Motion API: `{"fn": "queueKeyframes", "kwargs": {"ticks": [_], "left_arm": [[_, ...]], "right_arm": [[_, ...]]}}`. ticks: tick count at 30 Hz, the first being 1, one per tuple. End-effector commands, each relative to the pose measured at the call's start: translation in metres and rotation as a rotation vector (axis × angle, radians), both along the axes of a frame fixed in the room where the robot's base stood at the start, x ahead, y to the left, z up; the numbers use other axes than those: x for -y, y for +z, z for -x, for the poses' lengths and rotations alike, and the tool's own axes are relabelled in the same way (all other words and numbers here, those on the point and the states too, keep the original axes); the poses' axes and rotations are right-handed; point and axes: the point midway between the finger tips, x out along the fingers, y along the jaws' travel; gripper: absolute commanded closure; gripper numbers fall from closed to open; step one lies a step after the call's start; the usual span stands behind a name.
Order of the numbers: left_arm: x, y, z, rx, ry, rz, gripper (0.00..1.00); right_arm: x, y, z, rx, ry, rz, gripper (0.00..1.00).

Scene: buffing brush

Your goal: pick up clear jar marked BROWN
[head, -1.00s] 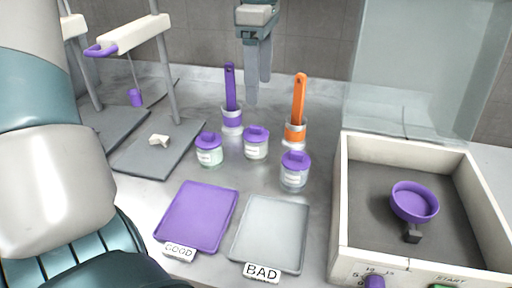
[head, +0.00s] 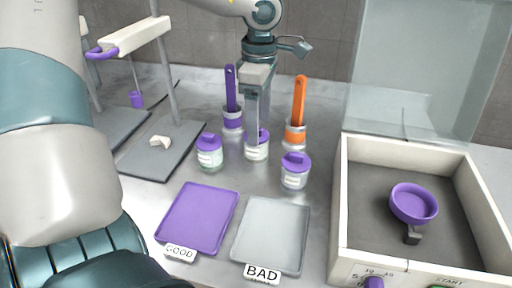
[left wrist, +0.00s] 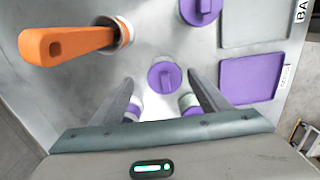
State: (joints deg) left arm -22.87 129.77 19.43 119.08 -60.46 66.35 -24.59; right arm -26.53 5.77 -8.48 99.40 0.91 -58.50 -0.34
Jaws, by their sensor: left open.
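Three clear jars with purple lids stand on the grey bench: a left jar (head: 209,152), a middle jar (head: 257,147) and a right jar (head: 295,171). Their white labels are too small to read, so I cannot tell which says BROWN. My left gripper (head: 256,138) is open, pointing down at the middle jar and partly hiding it in the head view. In the left wrist view, the middle jar's lid (left wrist: 165,77) lies between and beyond the open fingers (left wrist: 163,88). I cannot tell whether they touch it. My right gripper is not in view.
A purple brush (head: 231,90) and an orange brush (head: 299,105) stand in holders close behind the jars. A purple GOOD tray (head: 198,217) and a grey BAD tray (head: 270,234) lie in front. A white-walled box (head: 345,200) with a purple dish (head: 414,203) stands right.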

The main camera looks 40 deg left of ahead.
Motion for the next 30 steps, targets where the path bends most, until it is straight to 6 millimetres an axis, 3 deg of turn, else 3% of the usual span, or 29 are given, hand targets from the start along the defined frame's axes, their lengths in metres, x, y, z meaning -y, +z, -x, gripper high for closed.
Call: {"fn": "queueKeyframes", "kwargs": {"ticks": [7, 10, 16, 30], "left_arm": [[0.001, -0.015, 0.005, -0.005, -0.001, 0.001, 0.31], [0.002, -0.027, 0.008, -0.005, -0.002, 0.001, 0.31], [0.003, -0.049, 0.008, -0.003, -0.001, 0.001, 0.31], [0.003, -0.052, 0.007, 0.0, 0.0, 0.001, 0.31]], "right_arm": [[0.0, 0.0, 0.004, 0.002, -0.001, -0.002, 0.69], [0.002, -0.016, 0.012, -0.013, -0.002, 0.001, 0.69], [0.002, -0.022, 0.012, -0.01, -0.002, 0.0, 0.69], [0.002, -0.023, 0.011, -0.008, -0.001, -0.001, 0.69]]}}
